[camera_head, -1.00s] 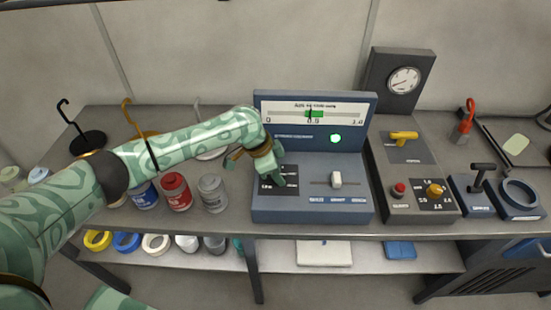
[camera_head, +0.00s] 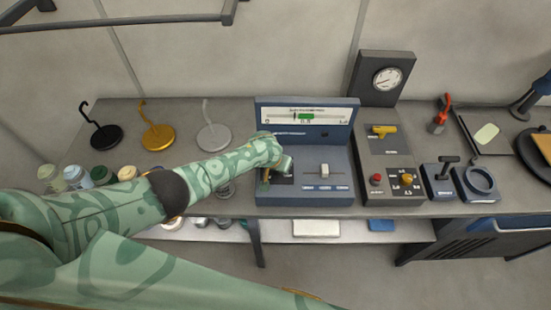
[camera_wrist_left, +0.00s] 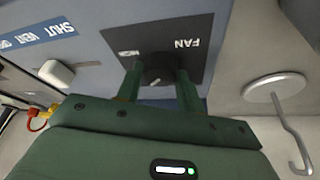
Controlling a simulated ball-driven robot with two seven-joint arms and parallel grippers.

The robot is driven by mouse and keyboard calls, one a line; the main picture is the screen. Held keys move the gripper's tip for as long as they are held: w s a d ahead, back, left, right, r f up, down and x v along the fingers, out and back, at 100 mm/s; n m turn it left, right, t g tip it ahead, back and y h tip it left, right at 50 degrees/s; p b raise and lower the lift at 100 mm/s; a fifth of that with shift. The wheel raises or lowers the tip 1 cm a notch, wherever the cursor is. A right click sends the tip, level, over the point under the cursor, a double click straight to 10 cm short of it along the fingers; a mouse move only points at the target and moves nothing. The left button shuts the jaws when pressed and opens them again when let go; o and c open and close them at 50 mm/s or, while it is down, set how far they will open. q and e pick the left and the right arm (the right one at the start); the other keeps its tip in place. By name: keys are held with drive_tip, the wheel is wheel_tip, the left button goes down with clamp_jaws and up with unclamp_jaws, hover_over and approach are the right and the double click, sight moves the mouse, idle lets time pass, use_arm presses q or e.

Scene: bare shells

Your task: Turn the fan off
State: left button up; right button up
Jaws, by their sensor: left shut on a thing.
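The blue control console (camera_head: 340,191) stands on the bench. Its black fan panel (camera_wrist_left: 205,35), marked FAN, carries a round black knob (camera_wrist_left: 158,70) with a pale pointer mark. My left gripper (camera_wrist_left: 160,88) is shut on this knob, one green finger on each side. In the head view my left gripper (camera_head: 278,176) is over the panel's left part and hides the knob. The round lamp (camera_head: 325,134) on the console's upright back is dark. My right gripper is not in view.
A white slider (camera_head: 323,170) is right of the fan panel; it also shows in the left wrist view (camera_wrist_left: 56,73). A grey console (camera_head: 392,160) with a yellow handle stands to the right. Hook stands, including a silver one (camera_head: 214,137), are on the left.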

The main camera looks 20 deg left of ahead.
use_arm(q)
drive_tip(key=shift+s+d+n+y+p, duration=0.15)
drive_tip(key=shift+n+y+p, duration=0.25)
drive_tip(key=shift+n, duration=0.6)
drive_tip(key=shift+n+y, duration=0.3)
drive_tip(key=shift+n, duration=0.6)
drive_tip(key=n+y, duration=0.1)
drive_tip(key=n, duration=0.2)
drive_tip(key=shift+d+f+b, duration=0.1)
drive_tip(key=shift+f+b, duration=0.05)
drive_tip(key=shift+b, duration=0.15)
drive_tip(key=shift+w+n+g+y+b, duration=0.2)
drive_tip(key=shift+n+g+y+b, duration=0.3)
drive_tip(key=shift+n, duration=0.7)
drive_tip(key=o, duration=1)
